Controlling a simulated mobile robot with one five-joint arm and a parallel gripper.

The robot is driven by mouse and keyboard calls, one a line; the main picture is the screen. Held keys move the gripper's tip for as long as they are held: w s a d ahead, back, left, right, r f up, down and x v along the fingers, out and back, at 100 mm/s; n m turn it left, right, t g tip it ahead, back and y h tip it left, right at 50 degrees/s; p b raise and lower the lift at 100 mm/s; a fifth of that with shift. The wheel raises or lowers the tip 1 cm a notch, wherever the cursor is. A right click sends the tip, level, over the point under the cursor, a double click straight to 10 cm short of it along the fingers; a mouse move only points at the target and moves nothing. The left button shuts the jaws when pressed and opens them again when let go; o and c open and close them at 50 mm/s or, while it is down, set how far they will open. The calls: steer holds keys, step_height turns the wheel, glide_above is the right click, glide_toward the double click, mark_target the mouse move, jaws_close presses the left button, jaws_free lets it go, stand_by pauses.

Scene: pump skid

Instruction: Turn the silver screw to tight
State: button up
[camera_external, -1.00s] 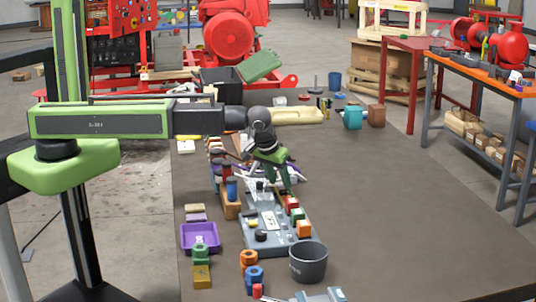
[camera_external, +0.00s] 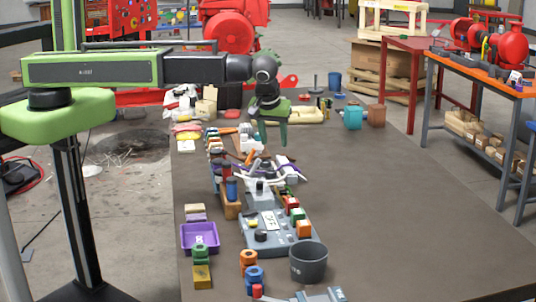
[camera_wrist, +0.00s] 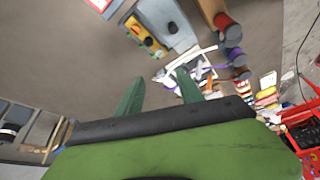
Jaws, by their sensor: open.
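The grey panel unit (camera_external: 285,247) stands on the dark table, with black knobs, a yellow part and red, green and orange blocks along its right side. Part of this unit shows at the top of the wrist view (camera_wrist: 184,40). I cannot pick out the silver screw in either view; it is too small or hidden. My gripper (camera_external: 270,143) points down, above and behind the panel unit, touching nothing that I can see. In the wrist view my gripper (camera_wrist: 158,88) has its two green fingers apart with nothing between them.
A purple tray (camera_external: 200,238), a dark grey cup (camera_external: 308,263) and stacked coloured nuts (camera_external: 254,276) stand near the front. Tangled white and purple pieces (camera_external: 275,170) lie behind the panel. A teal mug (camera_external: 352,117) is farther back. The table's right side is clear.

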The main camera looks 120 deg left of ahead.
steer(key=w+d+f+m+b, duration=0.1)
steer(key=d+m, duration=0.1)
steer(key=d, duration=0.6)
steer(key=d+f+m+t+h+b, duration=0.1)
steer(key=d+m, duration=0.1)
steer(key=d, duration=0.7)
steer(key=w+d+f+m+b, duration=0.1)
steer(key=d+f+m, duration=0.1)
steer(key=d, duration=0.6)
steer(key=shift+w+d+m+b, duration=0.15)
steer(key=shift+w+m+b, duration=0.2)
steer(key=shift+m, duration=0.15)
steer(key=s+d+f+m+h, duration=0.1)
steer(key=s+d+m+h, duration=0.2)
steer(key=s+d+m, duration=0.4)
steer(key=d+m+b, duration=0.1)
steer(key=d+m, duration=0.4)
steer(key=m, duration=0.2)
steer(key=shift+s+d+f, duration=0.15)
steer(key=shift+f, duration=0.15)
stand_by(0.7)
